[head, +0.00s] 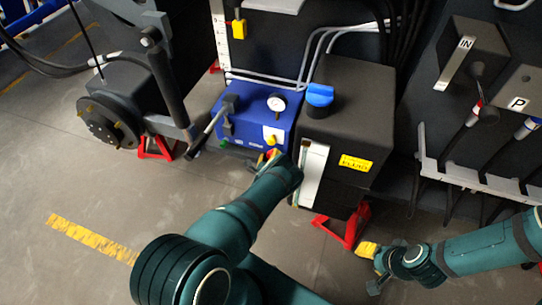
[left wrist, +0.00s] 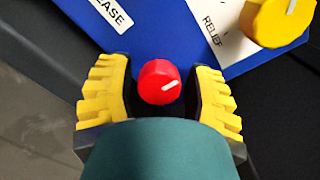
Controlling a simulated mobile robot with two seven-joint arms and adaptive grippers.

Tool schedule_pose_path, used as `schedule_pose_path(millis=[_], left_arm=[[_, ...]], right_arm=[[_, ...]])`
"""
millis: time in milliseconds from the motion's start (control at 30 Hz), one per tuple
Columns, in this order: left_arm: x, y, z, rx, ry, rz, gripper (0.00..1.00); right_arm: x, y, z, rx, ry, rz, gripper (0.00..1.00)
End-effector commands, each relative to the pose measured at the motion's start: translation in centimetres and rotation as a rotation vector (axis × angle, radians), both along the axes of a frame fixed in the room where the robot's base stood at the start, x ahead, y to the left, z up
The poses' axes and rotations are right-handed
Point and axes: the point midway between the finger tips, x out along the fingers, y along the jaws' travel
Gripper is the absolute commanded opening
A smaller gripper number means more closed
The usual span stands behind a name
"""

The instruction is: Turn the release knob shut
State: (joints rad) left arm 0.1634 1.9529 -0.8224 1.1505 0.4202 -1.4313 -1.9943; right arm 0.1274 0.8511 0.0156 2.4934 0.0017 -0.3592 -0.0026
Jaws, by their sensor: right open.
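The red release knob (left wrist: 158,82) with a white pointer line sits on the blue pump unit (head: 250,100). The pointer slants up to the right in the left wrist view. Beside the knob is a white label (left wrist: 112,12), cut off so only "EASE" reads. My left gripper (head: 268,158) is at the blue unit's front right corner. In the left wrist view its yellow-padded fingers (left wrist: 160,88) stand open on both sides of the knob, with gaps showing. In the head view my arm hides most of this spot. My right gripper (head: 369,262) is open and empty over the floor.
A yellow knob (left wrist: 280,20) by a "RELIEF" label is close to the right finger. A pump handle (head: 207,130) sticks out left of the unit. A dark tank (head: 345,110) with a blue cap stands to the right. Red stands (head: 345,228) are on the floor.

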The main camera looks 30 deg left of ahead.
Motion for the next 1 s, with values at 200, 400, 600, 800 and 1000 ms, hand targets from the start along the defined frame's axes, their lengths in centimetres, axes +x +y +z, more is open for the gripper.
schedule_pose_path(millis=[200, 400, 600, 800, 1000], left_arm=[[0.0, -0.1, -0.1, -0.002, 0.001, -0.001, 0.7], [-0.3, -0.2, -0.2, -0.003, 0.003, -0.002, 0.7], [-2.7, -0.9, -0.2, -0.003, 0.005, -0.001, 0.7], [-6.8, -2.0, -0.2, -0.003, 0.006, -0.001, 0.7], [-10.0, -2.9, -0.2, -0.002, 0.004, -0.001, 0.7]], right_arm=[[0.0, 0.0, 0.0, 0.0, 0.0, 0.0, 0.47], [0.0, 0.0, 0.0, 0.0, 0.0, 0.0, 0.47], [0.0, 0.0, 0.0, 0.0, 0.0, 0.0, 0.47], [0.0, 0.0, 0.0, 0.0, 0.0, 0.0, 0.47], [0.0, 0.0, 0.0, 0.0, 0.0, 0.0, 0.47]])
